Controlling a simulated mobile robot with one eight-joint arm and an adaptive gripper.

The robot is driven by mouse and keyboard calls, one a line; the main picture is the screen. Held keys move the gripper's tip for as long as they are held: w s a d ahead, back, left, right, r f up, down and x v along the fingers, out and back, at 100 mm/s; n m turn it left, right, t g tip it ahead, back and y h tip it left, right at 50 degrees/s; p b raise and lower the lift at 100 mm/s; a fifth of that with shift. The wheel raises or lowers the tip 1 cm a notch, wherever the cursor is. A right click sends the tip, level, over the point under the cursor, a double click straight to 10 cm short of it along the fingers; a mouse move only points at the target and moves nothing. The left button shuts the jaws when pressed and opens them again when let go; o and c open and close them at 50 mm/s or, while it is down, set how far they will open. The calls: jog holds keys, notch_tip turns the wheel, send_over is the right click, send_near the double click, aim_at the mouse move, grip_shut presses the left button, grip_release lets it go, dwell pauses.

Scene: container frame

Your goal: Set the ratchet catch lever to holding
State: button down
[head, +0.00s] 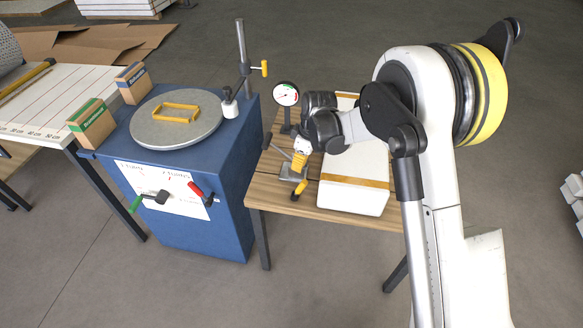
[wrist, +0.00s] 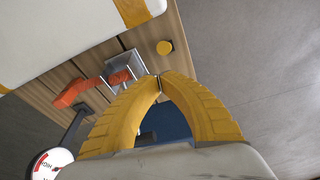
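A small metal fixture (head: 290,174) with a yellow-ended handle (head: 299,190) stands on the wooden table. In the wrist view the fixture shows as a grey metal block (wrist: 124,66), with an orange-red grip (wrist: 78,93) on its left and a round yellow knob (wrist: 165,47) on its right. I cannot tell which part is the ratchet catch lever, nor its setting; no marking for holding is readable. My gripper (head: 298,168) is just above the fixture. In the head view the fingers partly hide the fixture.
A dial gauge (head: 286,95) stands behind the fixture. A white box with yellow bands (head: 352,188) lies close on the right. The blue cabinet (head: 228,225) on the left carries a grey turntable, a post, and red (head: 201,193) and green (head: 136,203) handled levers on its front.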

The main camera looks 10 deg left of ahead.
jog(key=shift+s+d+r+p, duration=0.2)
jog(key=shift+d+r+p, duration=0.35)
jog(key=shift+d+r, duration=0.85)
jog(key=shift+a+r, duration=0.1)
jog(key=shift+a, duration=0.05)
jog(key=s+d+r+m+t, duration=0.2)
jog(key=s+d+r+m, duration=0.3)
jog(key=r, duration=0.5)
jog(key=s+d+r+m+t, duration=0.1)
jog(key=s+d+r+m, duration=0.2)
jog(key=s+d+r, duration=0.45)
jog(key=s+d+r+m+t+h, duration=0.2)
jog(key=s+d+m, duration=0.4)
jog(key=s, duration=0.8)
jog(key=d+r+t, duration=0.1)
jog(key=d, duration=0.2)
jog(key=shift+s+r+m, duration=0.25)
jog(key=shift+r+m, duration=0.05)
jog(key=shift+m, duration=0.1)
